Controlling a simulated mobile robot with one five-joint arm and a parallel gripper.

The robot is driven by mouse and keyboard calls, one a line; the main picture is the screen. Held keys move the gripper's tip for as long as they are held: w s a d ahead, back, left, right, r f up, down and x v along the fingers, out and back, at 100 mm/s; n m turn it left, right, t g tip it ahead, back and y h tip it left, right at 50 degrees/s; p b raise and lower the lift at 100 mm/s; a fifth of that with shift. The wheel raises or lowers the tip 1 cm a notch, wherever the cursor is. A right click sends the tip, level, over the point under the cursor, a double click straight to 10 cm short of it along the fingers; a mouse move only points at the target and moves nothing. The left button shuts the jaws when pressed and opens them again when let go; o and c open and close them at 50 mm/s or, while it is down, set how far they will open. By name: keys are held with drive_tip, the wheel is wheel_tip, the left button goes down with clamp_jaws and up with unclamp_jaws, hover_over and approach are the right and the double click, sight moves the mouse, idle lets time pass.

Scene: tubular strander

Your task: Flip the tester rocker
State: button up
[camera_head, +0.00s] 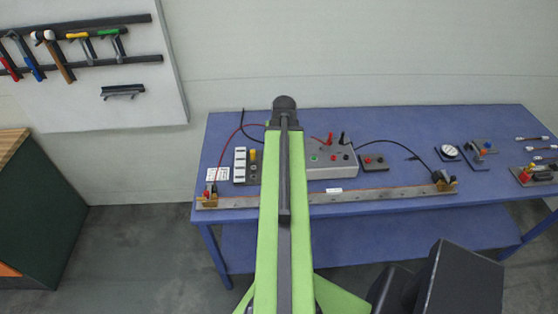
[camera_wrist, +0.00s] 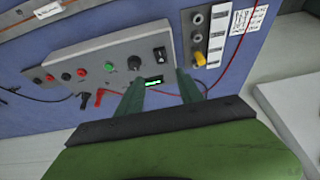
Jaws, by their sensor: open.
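The tester is a grey box (camera_wrist: 100,62) on the blue bench. Its front panel has red and black sockets, a green button and a black knob. The black rocker (camera_wrist: 160,54) sits near the panel's right end in the wrist view, close to a small lit green display (camera_wrist: 153,82). My gripper (camera_wrist: 160,77) is open and empty, its two dark green fingers apart on either side of the display, just below the rocker in that view. Whether they touch the box I cannot tell. In the head view the tester (camera_head: 335,171) is partly covered by my arm, which hides the rocker and my gripper.
A block with white squares and a yellow plug (camera_head: 240,165) stands left of the tester. A long metal bar with clamps (camera_head: 385,194) lies along the bench front. Red and black leads (camera_head: 395,145) cross the bench.

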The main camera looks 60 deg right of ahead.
drive_tip(key=b+x, duration=1.2)
drive_tip(key=x, duration=0.3)
drive_tip(key=shift+s+a+f+b, duration=0.1)
drive_tip(key=shift+s+f+b, duration=0.05)
drive_tip(key=shift+b, duration=0.2)
clamp_jaws()
